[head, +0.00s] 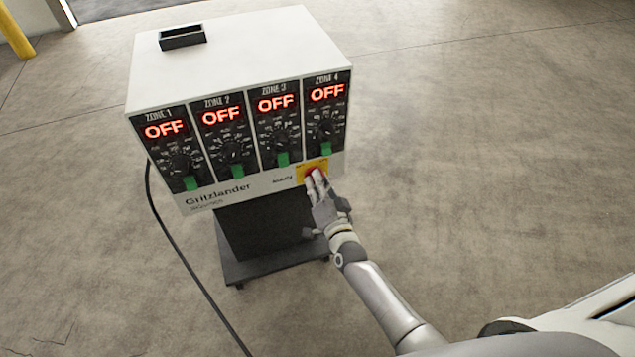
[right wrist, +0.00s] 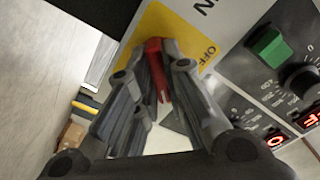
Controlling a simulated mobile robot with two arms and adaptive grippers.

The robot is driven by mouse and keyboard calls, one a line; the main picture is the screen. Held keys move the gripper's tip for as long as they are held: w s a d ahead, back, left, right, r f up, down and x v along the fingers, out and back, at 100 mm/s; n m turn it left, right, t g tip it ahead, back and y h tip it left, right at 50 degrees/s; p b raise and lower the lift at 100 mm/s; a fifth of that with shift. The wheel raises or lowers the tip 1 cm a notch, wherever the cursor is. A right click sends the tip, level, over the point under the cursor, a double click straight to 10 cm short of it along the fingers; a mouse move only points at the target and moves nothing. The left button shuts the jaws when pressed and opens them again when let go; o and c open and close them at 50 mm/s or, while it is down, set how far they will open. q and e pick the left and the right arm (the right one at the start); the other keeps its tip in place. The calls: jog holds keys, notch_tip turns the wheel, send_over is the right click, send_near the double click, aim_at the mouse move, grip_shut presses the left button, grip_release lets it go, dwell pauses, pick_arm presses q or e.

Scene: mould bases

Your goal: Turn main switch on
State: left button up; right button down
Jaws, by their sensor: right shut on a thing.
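The main switch is a red handle on a yellow plate (head: 301,174) at the lower right of the controller's front, under zone 4. In the right wrist view the red handle (right wrist: 156,66) shows between the fingers, in front of the yellow plate (right wrist: 190,38), where the word OFF is readable. My right gripper (head: 317,180) is at the switch, shut on the red handle; its fingers cover part of the handle in the head view. The controller box (head: 235,50) shows OFF on all its zone displays. My left gripper is not in view.
Green switches (head: 191,183) and black dials line the panel beside the main switch. The controller stands on a dark wheeled stand (head: 275,262). A black cable (head: 182,247) runs down its left side across the floor. The concrete floor (head: 480,130) to the right is clear.

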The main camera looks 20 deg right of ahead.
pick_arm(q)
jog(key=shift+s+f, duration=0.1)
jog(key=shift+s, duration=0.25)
pick_arm(e)
jog(key=shift+f, duration=0.1)
jog(key=c, duration=1.5)
grip_release()
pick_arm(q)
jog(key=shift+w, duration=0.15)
pick_arm(e)
jog(key=s, duration=1.2)
jog(key=shift+d, duration=0.2)
